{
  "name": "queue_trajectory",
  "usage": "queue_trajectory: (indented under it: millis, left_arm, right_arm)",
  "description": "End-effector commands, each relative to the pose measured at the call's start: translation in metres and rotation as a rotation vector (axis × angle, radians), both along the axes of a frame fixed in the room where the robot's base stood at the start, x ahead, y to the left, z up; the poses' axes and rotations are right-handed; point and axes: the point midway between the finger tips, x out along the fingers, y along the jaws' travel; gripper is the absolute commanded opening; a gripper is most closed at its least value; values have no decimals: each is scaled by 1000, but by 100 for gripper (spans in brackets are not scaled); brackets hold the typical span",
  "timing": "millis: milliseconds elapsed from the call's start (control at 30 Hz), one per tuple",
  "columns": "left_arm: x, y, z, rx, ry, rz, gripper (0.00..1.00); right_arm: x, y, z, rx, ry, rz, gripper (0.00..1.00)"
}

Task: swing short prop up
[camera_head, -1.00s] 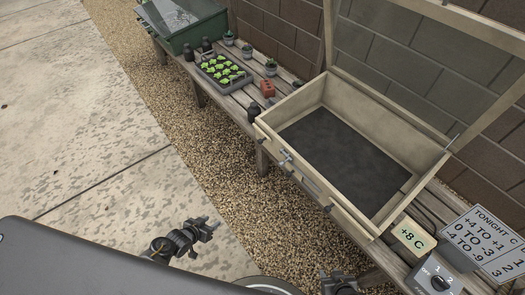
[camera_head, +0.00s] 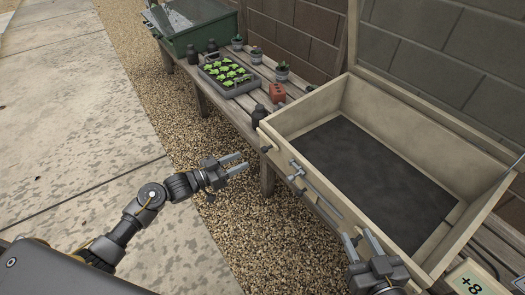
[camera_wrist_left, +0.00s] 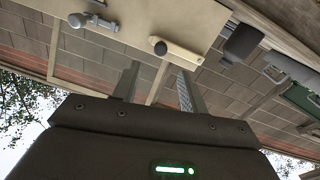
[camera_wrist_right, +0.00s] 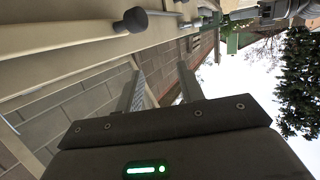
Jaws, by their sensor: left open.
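The wooden cold frame (camera_head: 285,122) stands on the bench, its lid (camera_head: 440,108) raised at the back. A grey rod with a knob (camera_head: 297,169) lies along its front wall, and a smaller fitting (camera_head: 266,149) sits near the left corner. I cannot tell for sure which is the short prop. The left wrist view shows a pale strip with a dark knob (camera_wrist_left: 181,51) and a grey knobbed fitting (camera_wrist_left: 95,21). My left gripper (camera_head: 245,164) is open and empty, left of the front wall. My right gripper (camera_head: 358,238) is open and empty by the front wall.
A green box (camera_head: 200,36) stands at the far end. Gravel is clear below.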

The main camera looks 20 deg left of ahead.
Motion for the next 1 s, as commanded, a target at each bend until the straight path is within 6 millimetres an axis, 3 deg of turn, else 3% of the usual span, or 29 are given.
queue_trajectory:
  millis: [500,967,1000]
  left_arm:
    - [63,-56,-1,0,-1,6,43]
    - [72,-65,0,2,-1,6,43]
    - [72,-65,0,2,-1,6,39]
  right_arm:
    - [-6,31,52,151,-320,99,38]
    - [-9,36,64,182,-379,117,38]
    - [-9,36,64,181,-378,117,38]
